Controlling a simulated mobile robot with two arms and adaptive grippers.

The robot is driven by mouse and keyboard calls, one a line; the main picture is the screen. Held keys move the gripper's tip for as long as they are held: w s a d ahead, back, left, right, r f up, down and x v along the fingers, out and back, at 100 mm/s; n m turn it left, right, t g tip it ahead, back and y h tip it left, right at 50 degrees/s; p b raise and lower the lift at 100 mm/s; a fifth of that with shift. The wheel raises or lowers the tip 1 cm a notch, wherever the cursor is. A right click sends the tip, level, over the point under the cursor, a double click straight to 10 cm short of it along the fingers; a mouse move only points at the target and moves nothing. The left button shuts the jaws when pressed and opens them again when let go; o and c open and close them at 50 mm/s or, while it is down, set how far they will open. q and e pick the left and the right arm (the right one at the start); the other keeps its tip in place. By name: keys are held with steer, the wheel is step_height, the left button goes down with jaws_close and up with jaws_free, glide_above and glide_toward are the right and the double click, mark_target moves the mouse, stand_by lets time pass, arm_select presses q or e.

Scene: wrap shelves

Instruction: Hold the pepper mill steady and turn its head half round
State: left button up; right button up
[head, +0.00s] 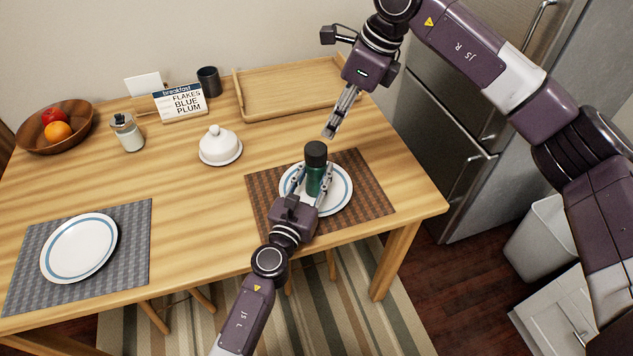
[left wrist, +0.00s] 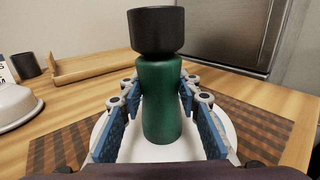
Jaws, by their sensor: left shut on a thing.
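The pepper mill has a dark green body (head: 315,181) and a wide black head (head: 316,154). It stands upright over the right-hand white plate (head: 344,190). In the left wrist view its green body (left wrist: 160,105) and black head (left wrist: 157,30) fill the middle. My left gripper (head: 309,190) is shut on the green body, a blue-padded finger on each side, below the head. My right gripper (head: 331,128) is above the table, behind and slightly right of the mill, fingers pointing down, apart from the head. Its fingers overlap from this angle, so its opening is unclear.
The plate lies on a brown checked mat (head: 375,195). A white butter dish (head: 220,146), a glass jar (head: 128,133), a breakfast sign (head: 180,102), a dark mug (head: 208,81), a wooden tray (head: 285,90) and a fruit bowl (head: 55,128) stand farther back and left. The fridge (head: 470,110) is right.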

mark_target(318, 148)
steer(key=shift+o, duration=0.6)
steer(key=shift+o, duration=1.3)
steer(key=shift+d+r, duration=0.15)
steer(key=shift+r, duration=0.1)
steer(key=o, duration=0.3)
steer(key=shift+s+d+r+y, duration=0.2)
steer(key=shift+d+r+y, duration=0.1)
steer(key=shift+r, duration=0.15)
steer(key=x, duration=1.2)
steer(key=shift+w, duration=0.1)
steer(key=c, duration=1.2)
